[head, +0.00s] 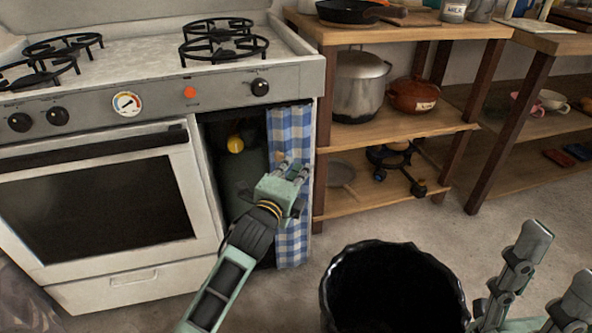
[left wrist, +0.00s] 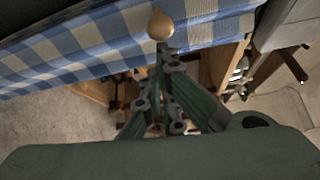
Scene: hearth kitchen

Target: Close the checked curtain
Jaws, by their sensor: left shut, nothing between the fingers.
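The blue-and-white checked curtain (head: 291,133) hangs gathered at the right side of the opening beside the oven. The left part of the opening is uncovered and shows a dark cylinder (head: 232,172) with a yellow top. My left gripper (head: 294,170) is at the curtain's front, shut, and hides part of it. In the left wrist view the curtain (left wrist: 95,50) spans the upper left. The left fingertips (left wrist: 168,58) are together just below a round wooden knob (left wrist: 160,26); contact with the knob or cloth cannot be told. My right gripper (head: 560,262) has its fingers apart, empty.
The white stove (head: 100,267) stands left of the opening. A wooden shelf (head: 400,129) with a pot (head: 360,88) and a red casserole (head: 413,96) stands right. A black bin (head: 337,262) stands in front, near my right gripper. Floor between is clear.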

